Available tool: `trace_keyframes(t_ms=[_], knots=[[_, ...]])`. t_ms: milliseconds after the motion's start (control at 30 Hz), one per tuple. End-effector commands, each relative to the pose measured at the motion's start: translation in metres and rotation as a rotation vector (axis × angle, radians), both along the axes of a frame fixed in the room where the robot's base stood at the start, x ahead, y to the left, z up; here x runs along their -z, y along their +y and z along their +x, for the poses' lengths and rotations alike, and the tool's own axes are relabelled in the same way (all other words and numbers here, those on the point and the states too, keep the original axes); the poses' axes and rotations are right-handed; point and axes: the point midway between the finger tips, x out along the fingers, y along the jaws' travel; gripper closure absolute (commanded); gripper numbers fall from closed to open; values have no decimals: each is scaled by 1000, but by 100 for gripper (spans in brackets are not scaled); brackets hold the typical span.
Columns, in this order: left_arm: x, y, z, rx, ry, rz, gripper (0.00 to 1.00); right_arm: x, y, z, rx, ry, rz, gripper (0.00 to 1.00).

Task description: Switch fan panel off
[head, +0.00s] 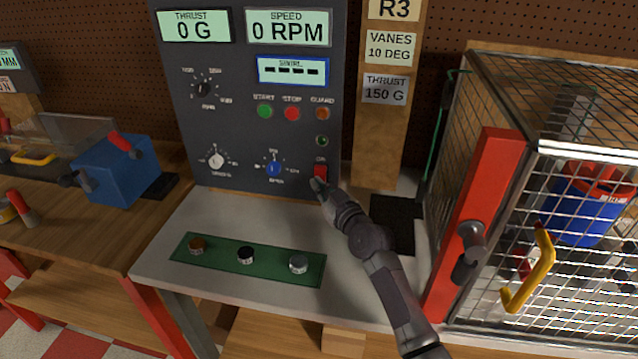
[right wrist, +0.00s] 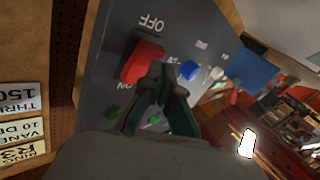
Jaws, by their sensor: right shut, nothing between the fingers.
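The dark fan panel (head: 262,125) stands upright at the back of the bench, its displays reading 0 G and 0 RPM. Its red power switch (head: 320,171) is at the lower right of the panel. In the right wrist view the red switch (right wrist: 142,62) lies between the OFF and ON labels. My right gripper (head: 317,184) is at the switch's lower edge, shut and empty. In the right wrist view its closed fingertips (right wrist: 160,72) are right beside the switch; I cannot tell whether they touch. My left gripper is not in view.
A wire cage (head: 575,100) with a red post (head: 475,220) and yellow handle (head: 530,270) stands at right. A green strip (head: 220,260) with several knobs lies on the bench front. Other panel knobs, including a blue one (head: 274,169), sit left of the switch.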

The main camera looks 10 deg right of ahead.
Motion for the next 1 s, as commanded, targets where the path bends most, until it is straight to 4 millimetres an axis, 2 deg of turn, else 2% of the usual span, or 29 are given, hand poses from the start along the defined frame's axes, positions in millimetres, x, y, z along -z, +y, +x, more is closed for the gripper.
trace_keyframes(t_ms=[1000], knots=[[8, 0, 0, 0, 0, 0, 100, 4, -3, 7, -1, 0, 0, 100]])
